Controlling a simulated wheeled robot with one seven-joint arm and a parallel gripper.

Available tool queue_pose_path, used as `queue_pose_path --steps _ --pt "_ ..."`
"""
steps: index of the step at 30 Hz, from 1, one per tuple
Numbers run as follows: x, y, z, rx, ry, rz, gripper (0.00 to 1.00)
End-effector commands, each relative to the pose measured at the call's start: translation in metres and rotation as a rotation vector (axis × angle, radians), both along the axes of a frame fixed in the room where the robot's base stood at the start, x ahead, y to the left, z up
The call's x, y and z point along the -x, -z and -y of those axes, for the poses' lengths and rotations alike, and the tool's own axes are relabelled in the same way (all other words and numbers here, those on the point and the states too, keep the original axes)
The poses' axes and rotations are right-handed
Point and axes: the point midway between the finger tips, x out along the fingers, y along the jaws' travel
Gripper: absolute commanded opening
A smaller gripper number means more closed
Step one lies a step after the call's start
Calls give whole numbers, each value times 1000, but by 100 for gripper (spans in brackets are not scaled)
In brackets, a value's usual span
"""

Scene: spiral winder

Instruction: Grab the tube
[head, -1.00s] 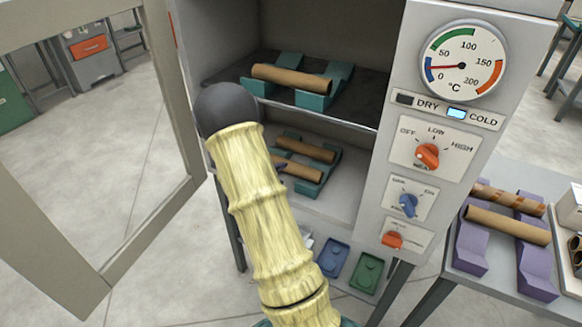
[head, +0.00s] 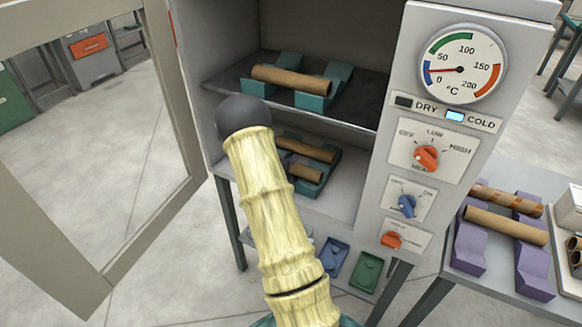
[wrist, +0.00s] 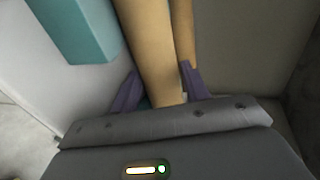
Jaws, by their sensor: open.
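In the head view a brown cardboard tube (head: 290,81) lies on a teal cradle (head: 341,77) on the upper shelf of the open cabinet. Two more tubes, a rear one (head: 310,150) and a front one (head: 308,173), lie on a teal cradle on the lower level, partly hidden by my arm. In the wrist view my gripper (wrist: 158,88) is open, its purple fingers on either side of a tube (wrist: 152,45). A second tube (wrist: 183,35) runs just right of it. In the head view my arm hides most of the gripper.
The cabinet door (head: 75,245) stands open at left. A control panel (head: 420,190) flanks the opening at right. A side table at right holds tubes (head: 507,224) on purple cradles (head: 469,245). A teal block (wrist: 75,25) is close at the wrist view's upper left.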

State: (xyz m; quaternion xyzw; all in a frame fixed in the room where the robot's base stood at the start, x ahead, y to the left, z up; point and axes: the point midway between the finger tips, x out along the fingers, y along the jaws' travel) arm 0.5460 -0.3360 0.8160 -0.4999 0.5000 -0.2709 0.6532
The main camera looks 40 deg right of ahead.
Motion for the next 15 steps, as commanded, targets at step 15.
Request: queue_pose_path --steps 15 --pt "0 0 0 0 0 -1 46"
